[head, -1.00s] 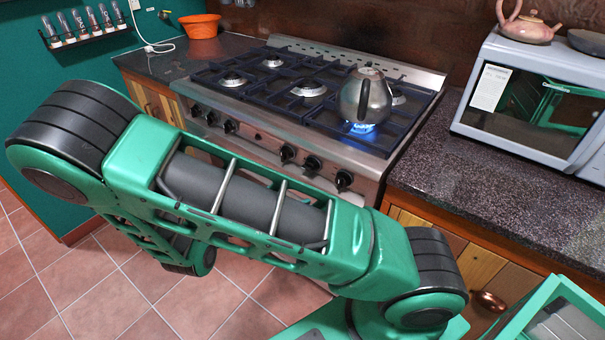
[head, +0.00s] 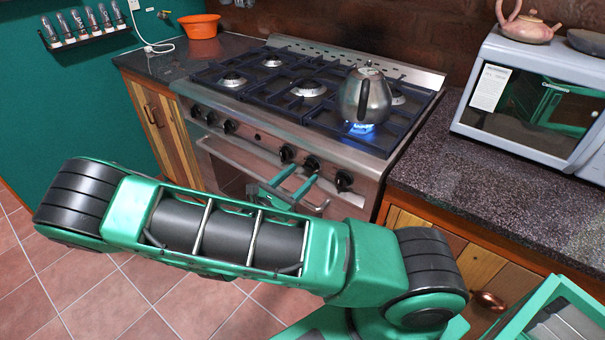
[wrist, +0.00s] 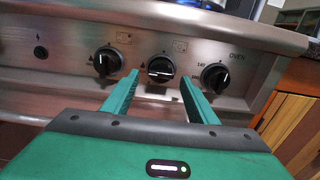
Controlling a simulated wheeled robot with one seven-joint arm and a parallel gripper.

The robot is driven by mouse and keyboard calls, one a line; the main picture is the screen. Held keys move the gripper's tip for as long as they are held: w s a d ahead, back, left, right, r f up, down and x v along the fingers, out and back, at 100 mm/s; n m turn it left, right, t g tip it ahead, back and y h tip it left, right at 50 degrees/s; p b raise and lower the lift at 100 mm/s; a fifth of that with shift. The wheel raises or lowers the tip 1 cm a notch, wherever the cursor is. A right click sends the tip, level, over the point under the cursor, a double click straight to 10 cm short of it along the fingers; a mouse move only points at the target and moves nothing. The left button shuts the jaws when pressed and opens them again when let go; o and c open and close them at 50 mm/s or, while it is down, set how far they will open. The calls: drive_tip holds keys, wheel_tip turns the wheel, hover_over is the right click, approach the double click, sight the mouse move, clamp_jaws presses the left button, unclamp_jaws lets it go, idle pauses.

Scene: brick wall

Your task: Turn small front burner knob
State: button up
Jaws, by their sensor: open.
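The stove's front panel carries a row of black knobs. In the wrist view, a left knob (wrist: 106,61), a middle knob (wrist: 160,68) and a right knob (wrist: 215,77) show, the right one beside the word OVEN. My gripper (wrist: 159,77) is open and empty, its fingers pointing at the panel. The middle knob lies between the two fingertips in that view; I see no clear contact. In the head view, my gripper (head: 306,172) is just in front of the middle knob (head: 312,164). I cannot read which burner each knob belongs to.
A steel kettle (head: 364,97) stands over a blue flame (head: 362,127) at the stove's front right. An oven handle (head: 235,157) runs below the knobs. A microwave (head: 535,105) is on the right counter (head: 460,185). An orange bowl (head: 200,26) is at the back left.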

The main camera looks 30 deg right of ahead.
sight(310, 167)
drive_tip(key=shift+x, duration=1.15)
drive_tip(key=c, duration=1.1)
drive_tip(key=shift+o, duration=0.2)
